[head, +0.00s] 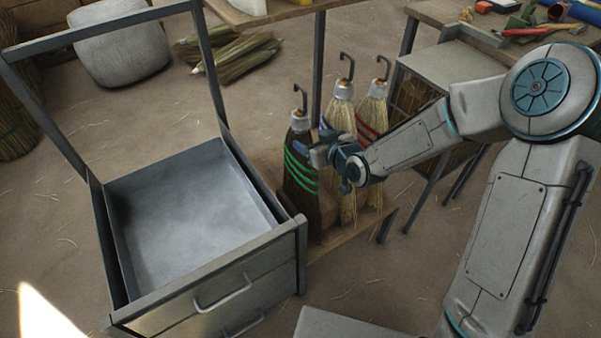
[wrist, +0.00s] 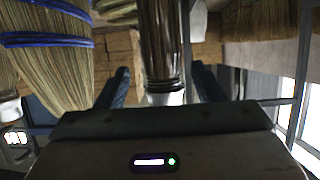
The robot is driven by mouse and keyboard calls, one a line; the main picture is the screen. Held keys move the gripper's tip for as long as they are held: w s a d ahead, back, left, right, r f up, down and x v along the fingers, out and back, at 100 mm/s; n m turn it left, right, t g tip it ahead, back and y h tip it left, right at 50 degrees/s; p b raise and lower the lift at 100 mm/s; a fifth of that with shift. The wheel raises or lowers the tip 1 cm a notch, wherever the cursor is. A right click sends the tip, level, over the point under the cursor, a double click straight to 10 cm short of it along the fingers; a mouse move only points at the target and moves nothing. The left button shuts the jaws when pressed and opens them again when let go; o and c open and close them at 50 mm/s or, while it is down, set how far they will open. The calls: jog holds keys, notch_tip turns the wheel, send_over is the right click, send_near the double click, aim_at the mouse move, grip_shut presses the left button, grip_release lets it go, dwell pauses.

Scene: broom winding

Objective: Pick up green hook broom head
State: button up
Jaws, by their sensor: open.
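The green hook broom head (head: 300,165) has dark bristles, green bands, a pale collar and a dark hook on top. In the head view it stands upright, leftmost of three broom heads. The green bands do not show in the wrist view.
The blue-banded broom head (head: 341,112), also in the wrist view (wrist: 55,55), and the red-banded one (head: 373,112) stand close on the right. A cart with an empty grey tray (head: 190,205) is at the left. A cluttered workbench (head: 455,15) is at upper right.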

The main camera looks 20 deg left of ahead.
aim_at(308, 143)
jog(key=shift+w+a+f, duration=0.35)
jog(key=shift+w+a, duration=0.05)
jog(key=shift+a, duration=0.1)
jog(key=w+a+f, duration=0.2)
jog(key=shift+a+f+b, duration=0.25)
jog(key=shift+a+b, duration=0.1)
jog(key=shift+b, duration=0.05)
jog(key=shift+w+a+f, duration=0.15)
jog(key=shift+w+a, duration=0.2)
jog(key=shift+a, duration=0.05)
grip_shut()
